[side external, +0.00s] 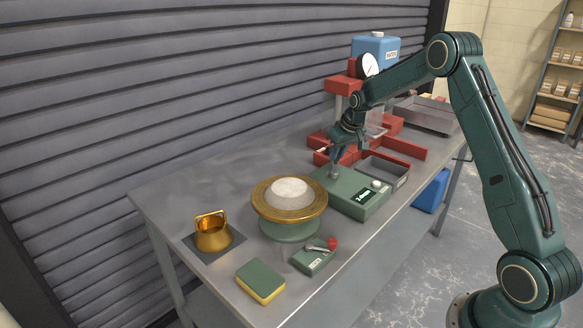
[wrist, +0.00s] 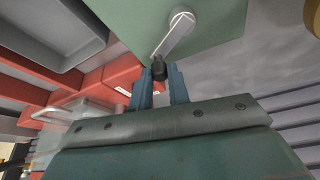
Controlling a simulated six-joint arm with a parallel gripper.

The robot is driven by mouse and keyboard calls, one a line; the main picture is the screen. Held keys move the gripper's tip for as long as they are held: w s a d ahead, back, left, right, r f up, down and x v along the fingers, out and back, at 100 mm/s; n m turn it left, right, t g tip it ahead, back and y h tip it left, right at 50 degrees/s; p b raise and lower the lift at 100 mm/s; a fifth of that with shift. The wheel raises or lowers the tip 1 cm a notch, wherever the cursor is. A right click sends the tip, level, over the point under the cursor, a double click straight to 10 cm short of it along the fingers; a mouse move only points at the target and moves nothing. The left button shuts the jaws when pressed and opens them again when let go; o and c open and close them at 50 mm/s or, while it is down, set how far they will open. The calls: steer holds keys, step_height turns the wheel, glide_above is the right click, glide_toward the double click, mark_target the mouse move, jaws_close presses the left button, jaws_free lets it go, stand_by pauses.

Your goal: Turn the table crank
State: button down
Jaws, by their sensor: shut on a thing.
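The crank (wrist: 176,37) is a pale grey arm on a round hub, mounted on the green box (wrist: 125,20), with a dark knob (wrist: 159,69) at its free end. My gripper (wrist: 160,78) is shut on this knob, with one blue finger on each side. In the side external view my gripper (side external: 337,153) reaches down to the far end of the green box (side external: 352,196), which has a small display; the crank is mostly hidden there. The round table (side external: 302,216) has a brass-coloured rim and carries a pale grey disc of material (side external: 290,190).
A brass cone mould (side external: 212,235), a green-and-yellow sponge (side external: 261,280) and a small green box with a red-knobbed lever (side external: 315,257) stand near the bench's front left. Red frames (side external: 401,147) and a grey tray (side external: 388,172) crowd the space around my gripper.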

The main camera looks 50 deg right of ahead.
steer(key=m, duration=0.1)
steer(key=s+m+h, duration=0.1)
steer(key=m, duration=0.2)
steer(key=shift+s+d+g+h, duration=0.25)
steer(key=shift+s+g+h, duration=0.05)
steer(key=shift+s+h, duration=0.1)
steer(key=shift+s+m+g+h, duration=0.2)
steer(key=shift+s+m, duration=0.1)
steer(key=shift+m, duration=0.55)
steer(key=shift+s+m+g+h, duration=0.2)
steer(key=shift+s+m, duration=0.05)
steer(key=shift+m, duration=0.6)
steer(key=c, duration=1.3)
jaws_free()
steer(key=shift+c, duration=0.2)
steer(key=v, duration=1.4)
